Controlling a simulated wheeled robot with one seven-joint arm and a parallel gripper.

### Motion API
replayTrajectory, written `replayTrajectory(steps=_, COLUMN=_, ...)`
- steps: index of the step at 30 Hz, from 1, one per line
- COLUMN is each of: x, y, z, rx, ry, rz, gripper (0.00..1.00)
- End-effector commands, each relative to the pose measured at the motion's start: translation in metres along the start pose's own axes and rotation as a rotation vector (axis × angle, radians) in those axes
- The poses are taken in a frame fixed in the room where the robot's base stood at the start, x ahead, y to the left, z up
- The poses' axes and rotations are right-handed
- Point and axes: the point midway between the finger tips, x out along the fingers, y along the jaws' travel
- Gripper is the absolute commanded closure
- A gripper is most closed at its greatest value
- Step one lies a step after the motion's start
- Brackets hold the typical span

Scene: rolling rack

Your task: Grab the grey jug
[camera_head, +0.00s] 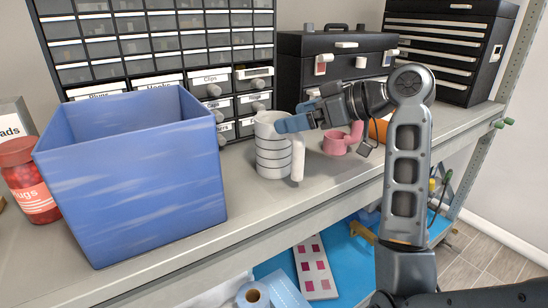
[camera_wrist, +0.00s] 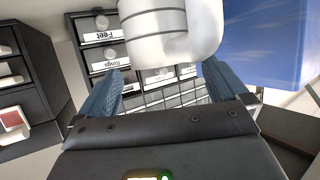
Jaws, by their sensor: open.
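The grey jug (camera_head: 272,155) stands upright on the shelf, light grey with dark bands around it and a handle (camera_head: 298,160) on its right side. My gripper (camera_head: 287,124) is at the jug's upper right, by its rim and the top of the handle. In the wrist view, the blue fingers of my gripper (camera_wrist: 163,68) are spread apart, and the jug (camera_wrist: 150,25) with its looped handle (camera_wrist: 196,35) lies just beyond the fingertips. Nothing is held. Whether a finger touches the jug cannot be told.
A large blue bin (camera_head: 135,185) stands left of the jug, with a red-lidded jar (camera_head: 30,185) beyond it. Drawer cabinets (camera_head: 165,45) and a black toolbox (camera_head: 300,60) stand behind. A pink object (camera_head: 338,144) and an orange one (camera_head: 378,131) sit to the right. The shelf front is clear.

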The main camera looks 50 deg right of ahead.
Motion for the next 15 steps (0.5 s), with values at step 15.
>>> replayTrajectory(steps=15, x=0.039, y=0.001, z=-0.003, rx=0.0, ry=-0.002, rz=0.0, gripper=0.0)
